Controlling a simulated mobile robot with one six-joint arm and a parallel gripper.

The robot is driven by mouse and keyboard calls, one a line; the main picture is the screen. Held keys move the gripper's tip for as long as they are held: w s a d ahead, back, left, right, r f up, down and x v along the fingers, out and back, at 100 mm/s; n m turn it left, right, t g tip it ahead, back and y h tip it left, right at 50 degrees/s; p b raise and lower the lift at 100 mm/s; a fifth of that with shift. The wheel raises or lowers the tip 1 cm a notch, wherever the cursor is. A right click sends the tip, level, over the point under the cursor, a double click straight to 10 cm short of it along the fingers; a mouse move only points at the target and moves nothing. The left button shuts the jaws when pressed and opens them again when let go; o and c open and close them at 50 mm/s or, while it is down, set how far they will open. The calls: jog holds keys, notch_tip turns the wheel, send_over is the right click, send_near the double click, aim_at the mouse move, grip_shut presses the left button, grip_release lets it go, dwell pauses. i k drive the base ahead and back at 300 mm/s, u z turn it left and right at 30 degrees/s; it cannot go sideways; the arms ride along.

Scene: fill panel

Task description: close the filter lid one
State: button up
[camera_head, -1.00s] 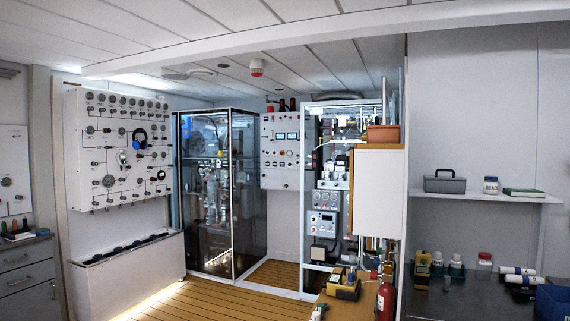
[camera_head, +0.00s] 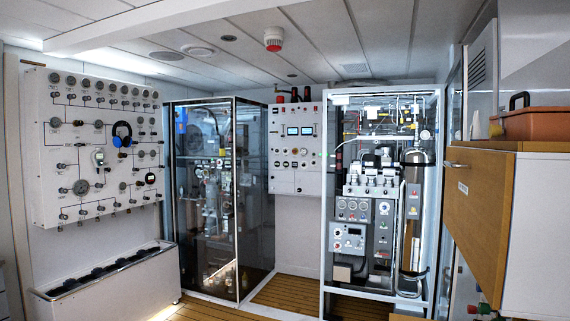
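My gripper is not in view. I cannot make out filter lid one for certain at this distance. A white-framed cabinet (camera_head: 327,210) stands at the back right and holds pipes, gauges and a control box (camera_head: 348,238). Whether any lid there is open or shut is too small to tell.
A glass-walled cabinet (camera_head: 205,190) stands left of it, with a switch panel (camera_head: 296,148) between them. A wooden wall cupboard (camera_head: 480,195) juts in at right. Some wooden floor (camera_head: 285,295) shows clear.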

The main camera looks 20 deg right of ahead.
aim_at(358, 166)
jog(key=i, duration=2)
jog(key=z, duration=1.35)
jog(key=i, duration=1.65)
jog(key=z, duration=0.05)
